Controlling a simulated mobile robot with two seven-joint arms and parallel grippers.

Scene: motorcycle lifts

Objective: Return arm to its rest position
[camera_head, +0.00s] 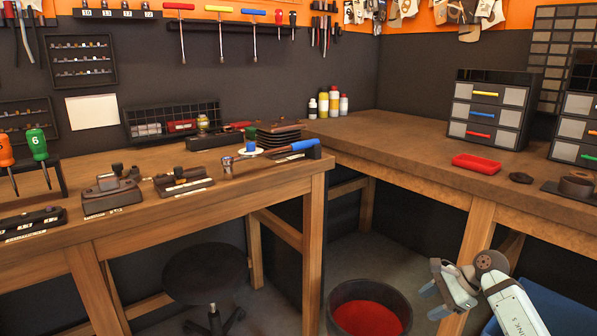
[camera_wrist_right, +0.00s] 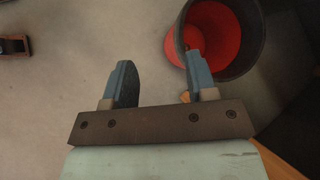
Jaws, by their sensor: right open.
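My right gripper (camera_head: 432,301) is at the lower right of the head view, in front of the wooden bench and to the right of a bucket. Its two blue-grey fingers are apart. In the right wrist view the gripper (camera_wrist_right: 160,85) shows open, with nothing between its fingers and grey floor beyond. My right arm comes in from the lower right corner of the head view. My left gripper is not in the head view.
A dark bucket, red inside (camera_head: 369,310), stands on the floor; it also shows in the right wrist view (camera_wrist_right: 240,50). A black stool (camera_head: 206,272) is at the left. Wooden benches (camera_head: 400,140) carry tools, a red tray (camera_head: 476,164) and drawer units (camera_head: 489,108).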

